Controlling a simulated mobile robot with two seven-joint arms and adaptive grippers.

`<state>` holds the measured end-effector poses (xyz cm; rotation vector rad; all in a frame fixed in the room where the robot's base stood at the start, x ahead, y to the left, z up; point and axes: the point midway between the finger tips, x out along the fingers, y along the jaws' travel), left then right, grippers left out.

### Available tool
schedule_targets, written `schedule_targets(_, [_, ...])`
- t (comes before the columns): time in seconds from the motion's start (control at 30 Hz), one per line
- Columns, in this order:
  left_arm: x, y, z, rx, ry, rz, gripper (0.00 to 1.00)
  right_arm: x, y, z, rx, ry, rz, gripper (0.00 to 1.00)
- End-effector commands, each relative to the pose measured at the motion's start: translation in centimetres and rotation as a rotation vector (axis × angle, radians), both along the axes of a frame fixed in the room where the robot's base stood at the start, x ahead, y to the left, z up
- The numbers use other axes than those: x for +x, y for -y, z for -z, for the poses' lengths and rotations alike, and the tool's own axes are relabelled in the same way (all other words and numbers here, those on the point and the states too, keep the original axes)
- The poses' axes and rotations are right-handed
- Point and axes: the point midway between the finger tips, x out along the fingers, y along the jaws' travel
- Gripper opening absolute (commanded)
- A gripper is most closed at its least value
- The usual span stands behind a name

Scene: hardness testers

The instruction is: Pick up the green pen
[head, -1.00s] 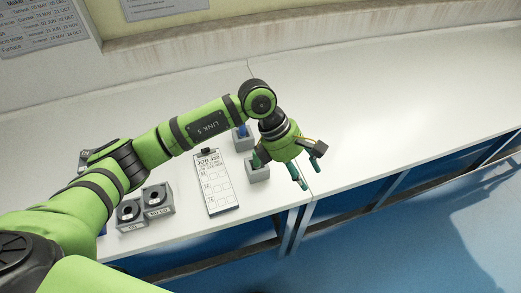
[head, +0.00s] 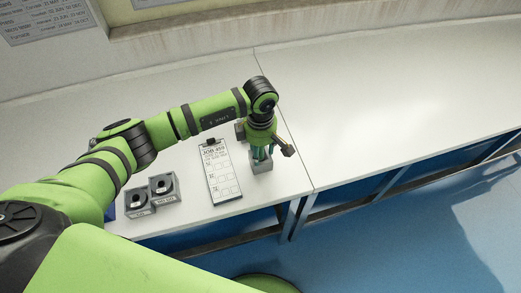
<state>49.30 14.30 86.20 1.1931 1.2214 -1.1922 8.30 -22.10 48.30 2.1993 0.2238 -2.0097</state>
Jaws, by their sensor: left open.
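My left gripper (head: 262,156) is open and points down at a small grey holder block (head: 262,168) near the front edge of the white table. Its teal fingers are just above or at the top of this block; I cannot tell whether they touch it. I cannot make out the green pen apart from the green fingers; it may be hidden between or behind them. My right gripper is not in view.
A clipboard with a job sheet (head: 221,172) lies just left of the holder. Two grey blocks with round black tops (head: 163,188) stand further left. Another grey block (head: 240,130) is partly hidden behind my wrist. The table (head: 380,110) is clear to the right.

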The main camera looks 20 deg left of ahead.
Motion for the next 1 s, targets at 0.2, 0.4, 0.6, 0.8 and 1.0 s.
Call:
schedule_targets(0.2, [0.0, 0.0, 0.0, -0.001, 0.001, 0.000, 0.33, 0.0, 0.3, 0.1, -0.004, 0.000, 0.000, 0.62])
schedule_targets(0.4, [0.0, 0.0, 0.0, -0.001, 0.001, 0.000, 0.00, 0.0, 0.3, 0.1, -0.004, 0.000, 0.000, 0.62])
schedule_targets(0.6, [0.0, 0.0, 0.0, -0.001, 0.001, -0.001, 0.00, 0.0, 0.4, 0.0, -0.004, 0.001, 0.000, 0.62])
schedule_targets(0.8, [0.1, 0.0, -0.6, -0.002, 0.003, -0.001, 0.00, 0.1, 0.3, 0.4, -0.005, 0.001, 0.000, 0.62])
schedule_targets(1.0, [0.2, 0.0, -2.9, -0.002, 0.007, -0.001, 0.00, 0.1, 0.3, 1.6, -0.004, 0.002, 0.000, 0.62])
